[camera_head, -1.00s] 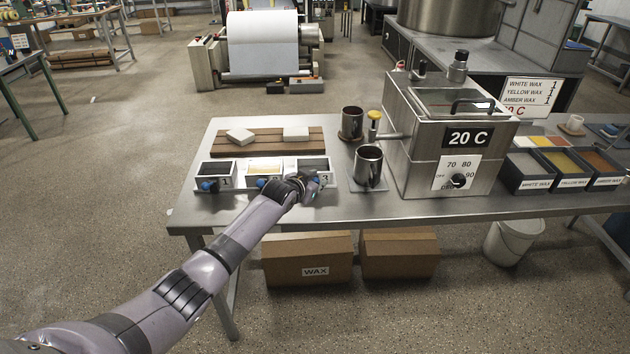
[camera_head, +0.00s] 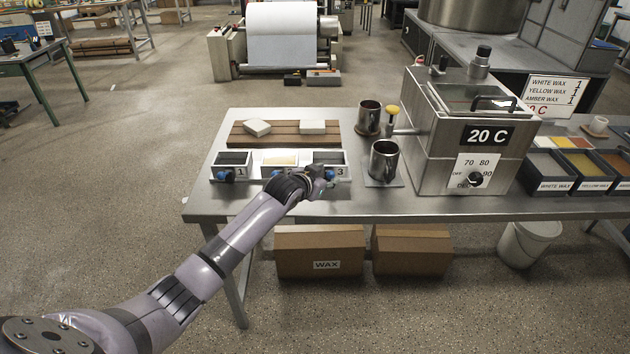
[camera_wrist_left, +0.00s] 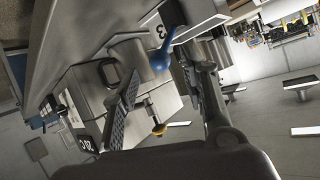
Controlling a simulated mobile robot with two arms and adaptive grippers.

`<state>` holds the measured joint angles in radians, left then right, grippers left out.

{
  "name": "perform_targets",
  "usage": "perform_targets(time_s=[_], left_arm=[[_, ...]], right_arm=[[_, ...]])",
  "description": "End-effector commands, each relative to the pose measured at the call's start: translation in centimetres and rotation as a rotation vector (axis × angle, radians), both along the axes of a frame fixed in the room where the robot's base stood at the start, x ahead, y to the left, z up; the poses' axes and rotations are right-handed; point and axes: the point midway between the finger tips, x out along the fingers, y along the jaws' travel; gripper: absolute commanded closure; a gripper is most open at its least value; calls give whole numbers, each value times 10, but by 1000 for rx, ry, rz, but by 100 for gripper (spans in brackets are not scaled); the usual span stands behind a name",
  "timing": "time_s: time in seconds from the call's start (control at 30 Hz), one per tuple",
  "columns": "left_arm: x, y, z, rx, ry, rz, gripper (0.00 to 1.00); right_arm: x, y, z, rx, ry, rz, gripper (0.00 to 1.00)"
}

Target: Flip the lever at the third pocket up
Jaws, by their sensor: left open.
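The row of three white-framed pockets stands on the steel table. The third pocket (camera_head: 329,158), marked 3, is at its right end. My left gripper (camera_head: 319,181) is just in front of the third pocket, partly hiding its front. In the left wrist view, the blue lever (camera_wrist_left: 160,60) of the third pocket shows beside the mark 3. My left gripper (camera_wrist_left: 170,82) is open there, with one finger on each side of the lever's blue end. I cannot tell whether a finger touches it. My right gripper is not in view.
A wooden board (camera_head: 270,140) with two pale blocks lies behind the pockets. A metal cup (camera_head: 384,160) stands to the right, beside the steel wax heater (camera_head: 440,150) reading 20 C. The first pocket (camera_head: 233,158) has a blue lever at left.

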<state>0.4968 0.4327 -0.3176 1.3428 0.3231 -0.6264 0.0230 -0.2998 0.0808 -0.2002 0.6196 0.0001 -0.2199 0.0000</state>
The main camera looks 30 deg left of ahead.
Motion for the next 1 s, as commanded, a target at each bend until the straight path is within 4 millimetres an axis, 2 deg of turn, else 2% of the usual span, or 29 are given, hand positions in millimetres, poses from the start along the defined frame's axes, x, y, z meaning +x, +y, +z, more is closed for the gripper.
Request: perform_targets(time_s=[0.2,0.43,0.6,1.0], left_arm=[[-33,2,16,2,-1,-1,60],[-57,2,28,1,1,-1,60],[-63,2,31,-1,1,0,60],[-63,2,31,0,1,-1,60]], right_arm=[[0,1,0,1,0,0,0],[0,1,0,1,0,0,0],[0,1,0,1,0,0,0],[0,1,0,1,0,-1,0]])
